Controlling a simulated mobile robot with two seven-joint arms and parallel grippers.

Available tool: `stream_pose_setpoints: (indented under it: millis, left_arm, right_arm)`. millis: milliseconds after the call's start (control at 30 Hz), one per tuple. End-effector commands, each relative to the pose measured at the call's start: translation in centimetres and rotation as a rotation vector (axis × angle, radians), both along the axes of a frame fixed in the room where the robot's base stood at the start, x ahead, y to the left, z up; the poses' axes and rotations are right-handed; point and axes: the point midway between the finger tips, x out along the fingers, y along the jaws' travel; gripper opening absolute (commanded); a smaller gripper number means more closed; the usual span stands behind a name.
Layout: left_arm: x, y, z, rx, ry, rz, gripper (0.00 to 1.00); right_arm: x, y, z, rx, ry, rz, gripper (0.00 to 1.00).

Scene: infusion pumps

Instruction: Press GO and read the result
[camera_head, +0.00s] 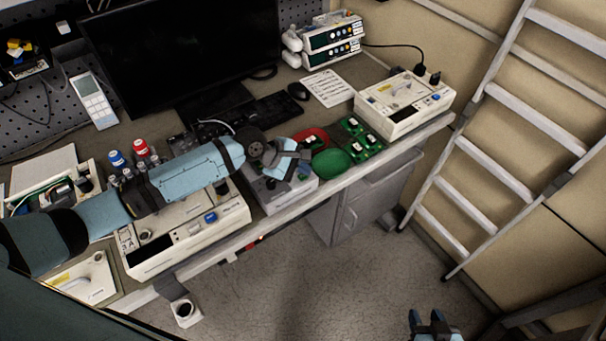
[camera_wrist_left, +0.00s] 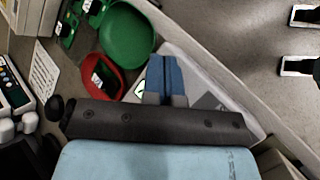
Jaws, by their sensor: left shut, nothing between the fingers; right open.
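A grey-white box device (camera_head: 282,200) stands at the bench's front edge under my left gripper (camera_head: 299,168). It also shows in the left wrist view (camera_wrist_left: 205,80), largely covered by the gripper. My left gripper is shut and empty, its blue fingertips (camera_wrist_left: 163,75) over the device; I cannot tell whether they touch it. A small green-and-white patch shows beside the fingers. No GO button or result can be made out. My right gripper (camera_head: 434,322) is open and empty, low over the floor, away from the bench.
Beside the device are a red tray (camera_head: 311,136), a green tray (camera_head: 333,162) and several green circuit boards (camera_head: 360,131). Cream pumps stand right (camera_head: 405,103) and left (camera_head: 185,235). A monitor (camera_head: 185,45) and stacked pumps (camera_head: 332,38) are behind. A ladder (camera_head: 520,110) stands right.

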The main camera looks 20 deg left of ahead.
Motion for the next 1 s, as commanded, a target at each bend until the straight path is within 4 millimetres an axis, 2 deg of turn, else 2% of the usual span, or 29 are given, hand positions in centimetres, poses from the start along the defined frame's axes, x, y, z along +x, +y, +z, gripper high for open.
stream_pose_setpoints:
  millis: [167,1000]
  left_arm:
    - [0.0,0.0,-0.5,0.0,0.001,0.0,0.0]
    - [0.0,0.0,-1.1,0.0,0.0,0.0,0.0]
  right_arm:
    - [0.0,0.0,0.6,0.0,-0.001,0.0,0.43]
    - [0.0,0.0,0.8,0.001,-0.003,0.001,0.43]
